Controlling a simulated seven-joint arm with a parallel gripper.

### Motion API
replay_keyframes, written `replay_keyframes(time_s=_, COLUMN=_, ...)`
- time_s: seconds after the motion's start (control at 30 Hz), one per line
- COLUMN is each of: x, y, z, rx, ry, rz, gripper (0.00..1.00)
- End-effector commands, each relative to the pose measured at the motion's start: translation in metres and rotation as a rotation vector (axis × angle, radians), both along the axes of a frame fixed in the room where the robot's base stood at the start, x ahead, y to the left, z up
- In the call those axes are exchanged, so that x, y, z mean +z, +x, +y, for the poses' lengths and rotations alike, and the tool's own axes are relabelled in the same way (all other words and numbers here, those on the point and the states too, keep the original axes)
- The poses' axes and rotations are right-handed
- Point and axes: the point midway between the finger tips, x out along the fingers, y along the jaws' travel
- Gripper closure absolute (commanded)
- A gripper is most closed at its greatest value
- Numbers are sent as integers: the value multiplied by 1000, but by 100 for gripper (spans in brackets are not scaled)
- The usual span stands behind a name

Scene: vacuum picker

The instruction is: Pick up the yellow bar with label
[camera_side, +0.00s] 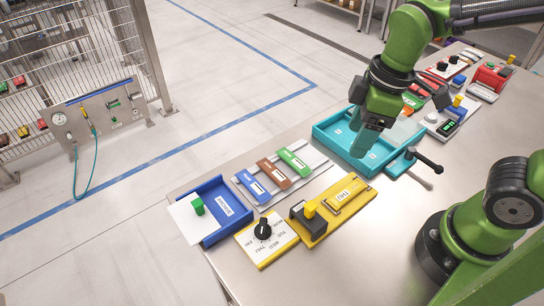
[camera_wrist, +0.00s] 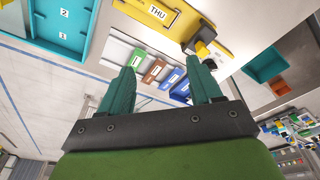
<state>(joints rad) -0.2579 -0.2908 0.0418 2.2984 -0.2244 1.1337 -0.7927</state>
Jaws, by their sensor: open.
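The yellow bar with a label (camera_side: 347,193), reading "THU", lies in the side view on a yellow base plate (camera_side: 318,236), beside a black block with a yellow knob.
A rack holds blue, brown and green labelled bars (camera_side: 274,174) left of the yellow plate.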

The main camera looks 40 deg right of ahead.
Motion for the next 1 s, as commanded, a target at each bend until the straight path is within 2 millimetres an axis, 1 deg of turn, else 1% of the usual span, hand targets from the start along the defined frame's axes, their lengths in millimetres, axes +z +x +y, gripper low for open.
replay_keyframes(time_s=0.03, x=-5, y=0, z=5, rx=156, ry=-44, rz=31, gripper=36)
replay_keyframes(time_s=0.13, x=-8, y=0, z=8, rx=434, ry=-106, rz=70, gripper=36)
replay_keyframes(time_s=0.2, x=-8, y=0, z=6, rx=580, ry=-132, rz=85, gripper=36)
replay_keyframes(time_s=0.33, x=-4, y=-2, z=4, rx=754, ry=-155, rz=92, gripper=36)
replay_keyframes(time_s=0.47, x=-8, y=-3, z=3, rx=823, ry=-158, rz=96, gripper=36)
replay_keyframes(time_s=0.57, x=-21, y=-4, z=3, rx=833, ry=-158, rz=99, gripper=36)
replay_keyframes(time_s=0.9, x=-94, y=-4, z=2, rx=830, ry=-157, rz=100, gripper=36)
replay_keyframes(time_s=1.0, x=-109, y=-4, z=3, rx=829, ry=-157, rz=99, gripper=36)
